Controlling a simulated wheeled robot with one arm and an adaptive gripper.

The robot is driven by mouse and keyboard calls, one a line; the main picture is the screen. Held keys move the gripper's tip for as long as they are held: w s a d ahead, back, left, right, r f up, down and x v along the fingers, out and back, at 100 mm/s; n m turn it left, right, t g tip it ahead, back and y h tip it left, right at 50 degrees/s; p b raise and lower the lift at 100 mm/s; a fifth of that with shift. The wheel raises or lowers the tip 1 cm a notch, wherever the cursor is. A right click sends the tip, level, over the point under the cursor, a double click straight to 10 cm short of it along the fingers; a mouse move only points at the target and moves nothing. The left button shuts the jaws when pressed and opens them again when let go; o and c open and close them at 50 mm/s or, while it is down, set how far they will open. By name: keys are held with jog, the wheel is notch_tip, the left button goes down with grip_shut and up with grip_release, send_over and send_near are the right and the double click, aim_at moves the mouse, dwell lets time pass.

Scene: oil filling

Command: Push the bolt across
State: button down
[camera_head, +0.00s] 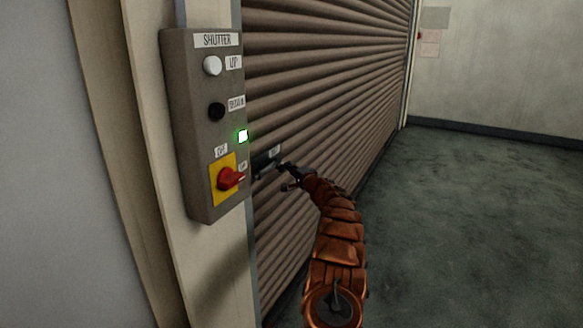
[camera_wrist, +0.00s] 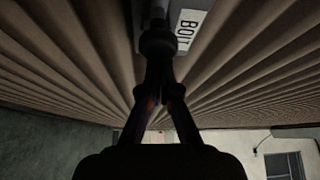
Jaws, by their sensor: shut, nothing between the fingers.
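The bolt (camera_head: 266,164) is a dark fitting with a small label, mounted low on the brown slatted shutter (camera_head: 330,70) just right of the control box. In the wrist view its white label (camera_wrist: 187,30) reads "BOLT", and a grey rod with a dark knob (camera_wrist: 158,40) stands beside it. My gripper (camera_head: 286,175) is at the right end of the bolt. In the wrist view my gripper (camera_wrist: 158,82) is shut, its fingertips close against the dark knob. The fingers hide part of it, and I cannot tell whether they touch.
Open green-grey floor (camera_head: 450,220) lies to the right.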

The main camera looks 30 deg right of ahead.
aim_at(281, 170)
jog(key=shift+f+b, duration=0.1)
jog(key=shift+b, duration=0.2)
jog(key=a+b, duration=0.1)
jog(key=b, duration=0.1)
jog(key=s+a+b, duration=0.1)
jog(key=b, duration=0.1)
jog(key=shift+s+a+f+b, duration=0.1)
jog(key=shift+a+f+b, duration=0.1)
jog(key=shift+b, duration=0.2)
jog(key=b, duration=0.1)
jog(key=a+b, duration=0.1)
jog(key=shift+s+a+r+b, duration=0.1)
jog(key=shift+s+a+b, duration=0.05)
jog(key=shift+s+b, duration=0.25)
jog(key=shift+s+a+r+b, duration=0.1)
jog(key=shift+s+a+b, duration=0.25)
jog(key=shift+b, duration=0.45)
jog(key=shift+r, duration=0.15)
